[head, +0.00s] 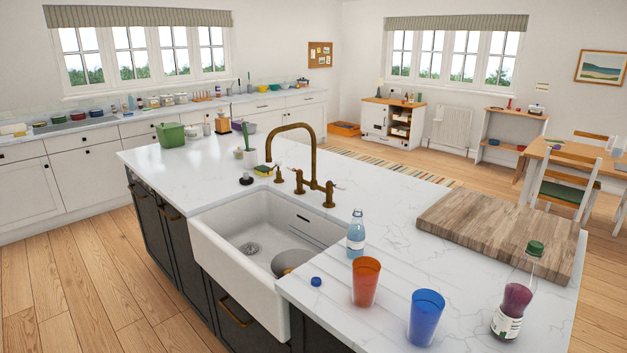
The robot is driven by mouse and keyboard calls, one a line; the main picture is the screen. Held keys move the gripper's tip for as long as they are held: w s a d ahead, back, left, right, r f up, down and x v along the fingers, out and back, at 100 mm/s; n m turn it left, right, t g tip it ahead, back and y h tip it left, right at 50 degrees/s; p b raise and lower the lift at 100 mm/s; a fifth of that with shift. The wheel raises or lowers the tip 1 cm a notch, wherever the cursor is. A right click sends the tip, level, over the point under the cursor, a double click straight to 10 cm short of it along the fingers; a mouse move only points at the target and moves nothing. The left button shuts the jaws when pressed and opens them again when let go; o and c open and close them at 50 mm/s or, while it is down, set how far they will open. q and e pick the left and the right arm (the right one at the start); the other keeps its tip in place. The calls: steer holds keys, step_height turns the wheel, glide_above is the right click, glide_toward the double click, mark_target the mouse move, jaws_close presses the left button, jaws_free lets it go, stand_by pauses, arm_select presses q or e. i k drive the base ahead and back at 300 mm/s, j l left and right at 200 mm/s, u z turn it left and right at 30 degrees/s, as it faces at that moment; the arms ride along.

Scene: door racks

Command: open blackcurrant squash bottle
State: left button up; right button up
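A clear bottle with dark purple liquid, a white label and a green cap (515,300) stands upright near the right end of the island worktop. It looks like the blackcurrant squash bottle. Its green cap (536,248) sits on top of the neck. The label's text is too small to read. Neither of my grippers shows in the head view.
A blue tumbler (426,318), an orange tumbler (365,282), a loose blue cap (316,282) and a clear bottle of bluish liquid (356,236) stand left of the squash bottle. A wooden board (490,225) lies behind it. The white sink (240,265) is further left.

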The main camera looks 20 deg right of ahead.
mark_target(520, 288)
steer(key=i+j+z, duration=0.2)
steer(key=z, duration=0.25)
steer(key=i+j+z, duration=0.2)
steer(key=j+z, duration=0.25)
steer(key=i+j+z, duration=0.15)
steer(key=z, duration=0.35)
steer(key=j+z, duration=0.45)
steer(key=i+j, duration=0.05)
